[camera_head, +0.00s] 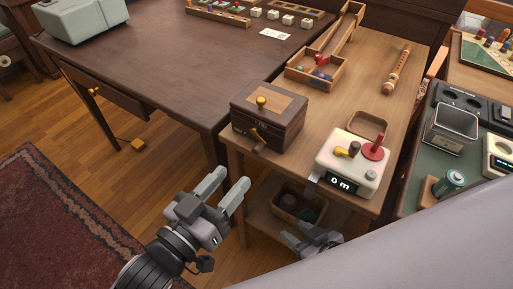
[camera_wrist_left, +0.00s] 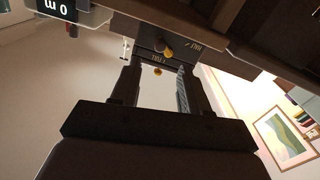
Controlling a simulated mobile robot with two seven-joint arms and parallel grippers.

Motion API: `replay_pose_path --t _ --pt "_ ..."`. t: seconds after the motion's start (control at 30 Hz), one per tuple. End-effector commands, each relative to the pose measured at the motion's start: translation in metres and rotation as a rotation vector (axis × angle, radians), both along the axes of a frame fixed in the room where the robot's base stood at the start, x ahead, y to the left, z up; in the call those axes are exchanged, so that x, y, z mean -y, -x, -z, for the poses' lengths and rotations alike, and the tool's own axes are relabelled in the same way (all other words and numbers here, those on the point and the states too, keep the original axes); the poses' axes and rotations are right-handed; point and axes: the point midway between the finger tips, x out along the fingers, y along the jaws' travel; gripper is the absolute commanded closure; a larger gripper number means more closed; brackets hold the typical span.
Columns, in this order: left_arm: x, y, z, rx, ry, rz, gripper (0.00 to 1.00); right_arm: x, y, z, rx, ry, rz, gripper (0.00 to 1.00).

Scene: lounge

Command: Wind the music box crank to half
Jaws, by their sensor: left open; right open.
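The music box (camera_head: 284,125) is a dark brown wooden box near the left corner of the wooden side table, with a lighter panel and a gold knob (camera_head: 262,101) on top. Its crank (camera_head: 256,138) is on the front face, near small pale markings. In the left wrist view the box front (camera_wrist_left: 150,60) is ahead, with a crank knob (camera_wrist_left: 167,51) and lettering. My left gripper (camera_head: 234,178) is open and empty, in front of and below the box, apart from the crank. My right gripper (camera_head: 312,240) is low in front of the table, open, partly hidden by my arm.
A white device (camera_head: 352,163) with a display, levers and a red knob stands right of the box. A wooden ramp and tray (camera_head: 318,72) are behind. A lower shelf holds a basket (camera_head: 290,204). A dark desk (camera_head: 190,60) is on the left.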

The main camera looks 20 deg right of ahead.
Motion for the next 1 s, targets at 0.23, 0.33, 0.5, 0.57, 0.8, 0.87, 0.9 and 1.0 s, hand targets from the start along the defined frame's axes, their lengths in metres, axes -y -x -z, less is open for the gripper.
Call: replay_pose_path --t 0.23,0.33,0.5,0.57,0.8,0.87,0.9,1.0 --pt "0.022 -0.016 0.000 0.004 0.001 0.001 0.55 -0.002 0.000 0.005 -0.001 -0.005 0.000 0.57" --pt "0.034 -0.027 0.001 0.002 0.001 0.001 0.55 -0.002 0.000 0.008 -0.001 -0.006 0.001 0.57" --pt "0.050 -0.039 0.001 0.001 0.000 0.001 0.55 -0.003 0.000 0.011 -0.001 -0.006 0.001 0.57" --pt "0.053 -0.041 0.001 0.001 0.000 0.001 0.55 -0.002 0.001 0.011 -0.001 -0.006 0.001 0.57" --pt "0.056 -0.044 0.000 0.000 -0.001 0.000 0.55 -0.002 0.002 0.012 -0.003 -0.005 0.002 0.57" --pt "0.056 -0.043 0.000 0.000 -0.001 0.000 0.55 -0.002 0.002 0.012 -0.004 -0.005 0.002 0.57" --pt "0.056 -0.044 0.000 0.000 -0.001 0.000 0.55 -0.002 0.002 0.012 -0.004 -0.005 0.002 0.57" --pt "0.056 -0.043 0.000 -0.001 -0.001 0.000 0.87 -0.002 0.002 0.012 -0.004 -0.005 0.002 0.57"
